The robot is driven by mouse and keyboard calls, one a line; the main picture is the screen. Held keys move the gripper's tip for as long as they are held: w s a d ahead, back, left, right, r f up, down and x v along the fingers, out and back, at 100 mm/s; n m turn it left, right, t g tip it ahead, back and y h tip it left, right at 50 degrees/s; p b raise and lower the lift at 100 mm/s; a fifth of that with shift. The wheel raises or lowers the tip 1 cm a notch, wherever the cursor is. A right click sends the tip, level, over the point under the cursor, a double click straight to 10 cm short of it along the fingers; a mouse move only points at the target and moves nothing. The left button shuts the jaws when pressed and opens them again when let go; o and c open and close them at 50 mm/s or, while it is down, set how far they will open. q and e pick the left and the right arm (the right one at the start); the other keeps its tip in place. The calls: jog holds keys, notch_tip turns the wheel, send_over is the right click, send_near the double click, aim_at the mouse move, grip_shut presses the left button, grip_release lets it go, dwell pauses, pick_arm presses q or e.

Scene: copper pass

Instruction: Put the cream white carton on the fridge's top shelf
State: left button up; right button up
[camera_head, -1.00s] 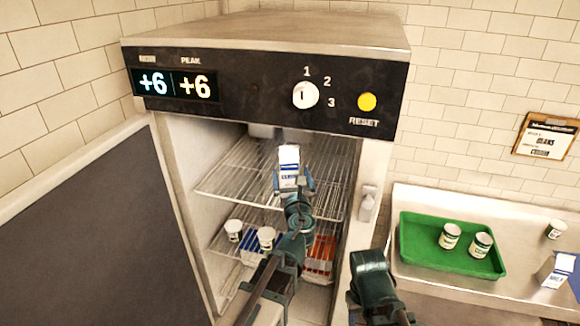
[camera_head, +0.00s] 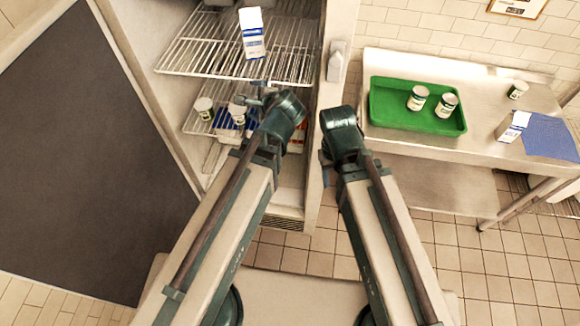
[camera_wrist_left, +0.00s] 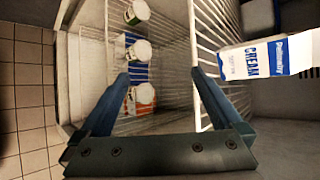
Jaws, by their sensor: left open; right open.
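The cream white carton (camera_head: 252,38), white with blue print, stands on the wire top shelf (camera_head: 190,55) inside the open fridge. In the left wrist view the carton (camera_wrist_left: 262,60) lies to the right of the fingers, apart from them, and reads "CREAM". My left gripper (camera_wrist_left: 160,78) is open and empty in front of the shelves; it also shows in the head view (camera_head: 262,97), below the carton. My right gripper (camera_head: 326,168) is open beside the fridge's right edge, its fingers partly hidden by its wrist.
Tubs (camera_head: 204,108) stand on the lower shelf. The open fridge door (camera_head: 80,160) is at left. A counter at right bears a green tray (camera_head: 390,118) with two cans, another can (camera_head: 517,90), a second white-blue carton (camera_head: 513,127) and a blue mat (camera_head: 550,137).

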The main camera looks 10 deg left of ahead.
pick_arm(q)
jog(key=s+d+f+n+g+h, duration=0.3)
jog(key=s+d+f+n+g, duration=0.1)
jog(key=s, duration=0.4)
jog(key=s+d+f+n+g+h, duration=0.2)
jog(key=s+d+f+n+g, duration=0.3)
jog(key=s+d+n, duration=0.2)
jog(key=shift+s+d+f+h, duration=0.3)
jog(key=shift+s+d+h, duration=0.1)
jog(key=shift+s+d, duration=0.55)
jog(key=shift+a, duration=0.1)
